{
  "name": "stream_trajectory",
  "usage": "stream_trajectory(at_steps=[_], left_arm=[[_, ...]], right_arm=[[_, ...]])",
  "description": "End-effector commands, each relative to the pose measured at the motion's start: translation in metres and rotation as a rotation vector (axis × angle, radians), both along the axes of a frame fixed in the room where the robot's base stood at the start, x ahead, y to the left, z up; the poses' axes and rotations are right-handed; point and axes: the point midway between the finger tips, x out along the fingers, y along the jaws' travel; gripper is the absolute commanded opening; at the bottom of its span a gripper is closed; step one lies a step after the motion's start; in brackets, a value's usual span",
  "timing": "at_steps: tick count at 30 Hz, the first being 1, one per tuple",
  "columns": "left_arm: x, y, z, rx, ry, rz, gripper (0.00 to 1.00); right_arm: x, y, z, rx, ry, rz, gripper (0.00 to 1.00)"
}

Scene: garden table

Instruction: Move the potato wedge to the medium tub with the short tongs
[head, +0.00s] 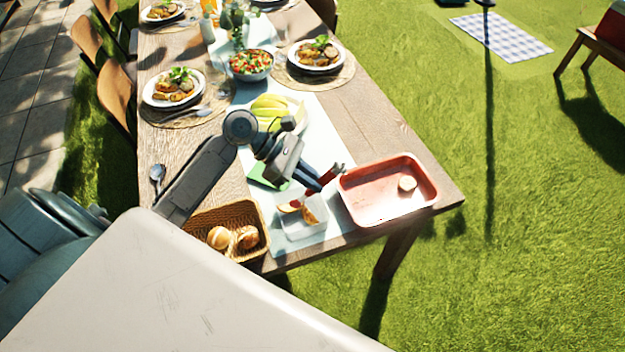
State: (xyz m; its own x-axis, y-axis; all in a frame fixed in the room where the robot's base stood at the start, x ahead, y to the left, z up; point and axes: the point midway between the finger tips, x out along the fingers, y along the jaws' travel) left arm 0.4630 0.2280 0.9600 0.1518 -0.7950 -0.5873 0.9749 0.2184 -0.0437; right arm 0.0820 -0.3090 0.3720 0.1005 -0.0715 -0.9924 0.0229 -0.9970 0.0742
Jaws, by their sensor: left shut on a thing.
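My left gripper (322,181) reaches in from the left over the near end of the table, above a clear tub. It is shut on a small tool with red parts, which seem to be the short tongs (311,191); its shape is mostly hidden by the fingers. The clear tub (301,231) stands at the table's near edge, below the gripper. Orange-brown pieces (309,215) show at the tub; I cannot tell whether one is the potato wedge, or whether they lie inside or are held above it. My right gripper is not in view.
A red tray (352,207) with a small pale round thing (407,184) stands right of the tub. A wicker basket (262,240) with bread rolls is to its left. A green board (262,181) and a plate of green-yellow slices (270,110) lie behind. Set plates fill the far end.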

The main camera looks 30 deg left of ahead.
Motion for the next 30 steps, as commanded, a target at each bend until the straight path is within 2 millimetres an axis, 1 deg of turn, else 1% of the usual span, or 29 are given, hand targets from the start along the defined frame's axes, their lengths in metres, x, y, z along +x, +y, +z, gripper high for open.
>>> stream_trajectory(at_steps=[2,11,12,14,30], left_arm=[[0.0,0.0,-0.0019,0.0,-0.001,-0.001,0.0],[0.0,0.0,-0.0012,0.0,-0.001,-0.001,0.0],[0.0,0.0,-0.0012,0.0,-0.001,-0.001,0.15],[0.0,0.0001,-0.0013,0.0,-0.001,-0.001,0.26],[-0.0001,0.0,-0.0014,0.0,0.0,0.0,0.26]], right_arm=[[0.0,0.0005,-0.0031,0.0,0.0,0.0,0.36],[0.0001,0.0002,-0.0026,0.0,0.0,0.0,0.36],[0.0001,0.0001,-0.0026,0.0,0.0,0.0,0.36],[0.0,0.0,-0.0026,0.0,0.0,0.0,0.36],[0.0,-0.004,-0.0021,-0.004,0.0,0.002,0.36]])
